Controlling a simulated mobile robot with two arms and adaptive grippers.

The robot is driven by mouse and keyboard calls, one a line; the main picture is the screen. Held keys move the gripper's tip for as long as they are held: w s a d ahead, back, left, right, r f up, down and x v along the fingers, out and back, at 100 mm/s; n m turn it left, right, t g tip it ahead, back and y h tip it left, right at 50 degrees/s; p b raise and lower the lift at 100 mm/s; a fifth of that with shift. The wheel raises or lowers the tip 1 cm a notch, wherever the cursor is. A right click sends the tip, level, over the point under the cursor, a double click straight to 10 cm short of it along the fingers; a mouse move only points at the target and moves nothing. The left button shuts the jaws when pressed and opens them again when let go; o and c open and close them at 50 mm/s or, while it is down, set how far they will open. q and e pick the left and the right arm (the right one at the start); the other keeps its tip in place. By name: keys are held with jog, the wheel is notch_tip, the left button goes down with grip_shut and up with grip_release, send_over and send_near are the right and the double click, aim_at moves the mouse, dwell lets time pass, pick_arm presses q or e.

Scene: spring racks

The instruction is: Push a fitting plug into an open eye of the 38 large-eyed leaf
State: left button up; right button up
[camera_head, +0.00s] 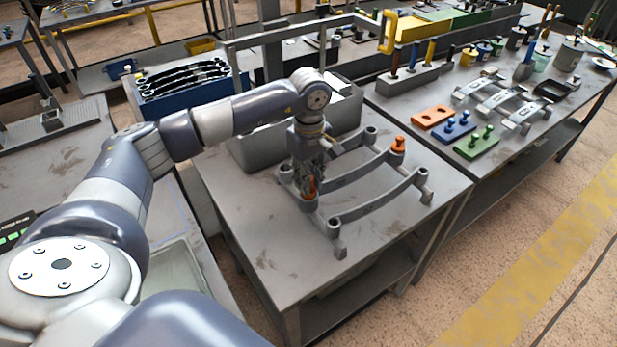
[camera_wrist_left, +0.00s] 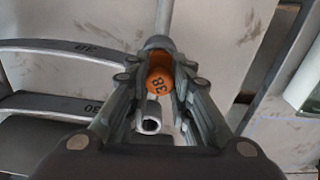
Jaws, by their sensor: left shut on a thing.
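Three grey leaves lie side by side on the table, with an eye at each end. The middle leaf (camera_head: 355,176) has an orange plug (camera_head: 398,145) standing in its far right eye. My left gripper (camera_head: 311,186) points down at that leaf's near left eye (camera_head: 309,202), shut on another orange plug (camera_wrist_left: 158,80) marked 38. In the left wrist view the leaf marked 38 (camera_wrist_left: 50,46) runs in from the left. The plug is at or just over its eye (camera_wrist_left: 158,44); how deep it sits is hidden. My right gripper is out of view.
The near leaf (camera_head: 383,206) and far leaf (camera_head: 335,150) flank the middle one closely. A grey bin (camera_head: 250,152) stands behind. On the right-hand table are an orange block (camera_head: 433,117), a blue block with blue plugs (camera_head: 454,128) and a green block with green plugs (camera_head: 477,143).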

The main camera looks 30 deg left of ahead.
pick_arm(q)
jog(key=shift+f+b, duration=0.6)
jog(key=shift+f, duration=0.1)
jog(key=o, duration=1.5)
jog(key=shift+c, duration=0.2)
jog(key=shift+r, duration=0.2)
jog(key=shift+r+p, duration=1.95)
jog(key=shift+r, duration=1.4)
